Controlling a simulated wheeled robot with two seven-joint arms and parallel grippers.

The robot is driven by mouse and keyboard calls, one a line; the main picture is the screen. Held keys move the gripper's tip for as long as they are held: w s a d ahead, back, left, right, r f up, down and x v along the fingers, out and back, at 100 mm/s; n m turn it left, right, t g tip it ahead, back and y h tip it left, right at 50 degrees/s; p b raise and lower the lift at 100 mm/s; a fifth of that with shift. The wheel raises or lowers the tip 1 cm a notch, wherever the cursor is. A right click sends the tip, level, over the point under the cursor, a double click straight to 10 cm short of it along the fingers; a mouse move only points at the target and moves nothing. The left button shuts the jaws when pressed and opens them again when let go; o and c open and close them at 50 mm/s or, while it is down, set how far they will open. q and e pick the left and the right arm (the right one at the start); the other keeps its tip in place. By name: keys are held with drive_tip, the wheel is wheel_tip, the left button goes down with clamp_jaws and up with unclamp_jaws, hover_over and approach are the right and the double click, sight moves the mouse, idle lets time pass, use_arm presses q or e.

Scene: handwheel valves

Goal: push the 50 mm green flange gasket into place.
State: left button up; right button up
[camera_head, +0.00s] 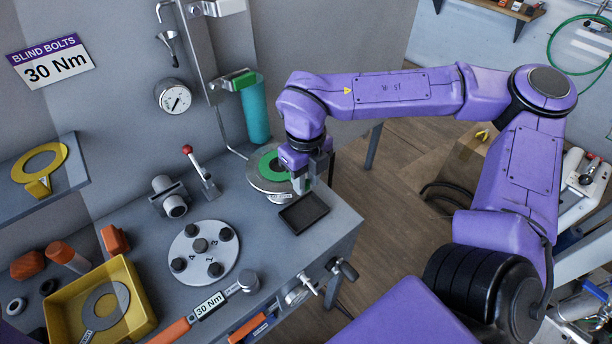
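The green flange gasket (266,163) is a flat ring lying on a round grey flange (254,179) near the bench's back right. The gasket's right side is hidden behind my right gripper. My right gripper (302,188) points down at the right edge of the flange, its fingers close to the gasket. I cannot tell if the fingers touch it or how far apart they are. I cannot tell if the gasket sits fully flat. My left gripper is out of view.
A black tray (304,213) lies just in front of the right gripper. A teal cylinder (255,113) stands behind the flange. A bolted disc (203,262), a red-knobbed lever (201,172) and a yellow bin (64,308) with a grey ring stand leftward. A yellow ring (55,157) is on the shelf.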

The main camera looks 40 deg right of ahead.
drive_tip(key=shift+o, duration=1.3)
drive_tip(key=shift+r, duration=0.1)
wheel_tip(320, 180, up, 5)
drive_tip(key=p, duration=0.5)
drive_tip(key=shift+r, duration=0.15)
wheel_tip(320, 180, up, 10)
drive_tip(key=b, duration=0.1)
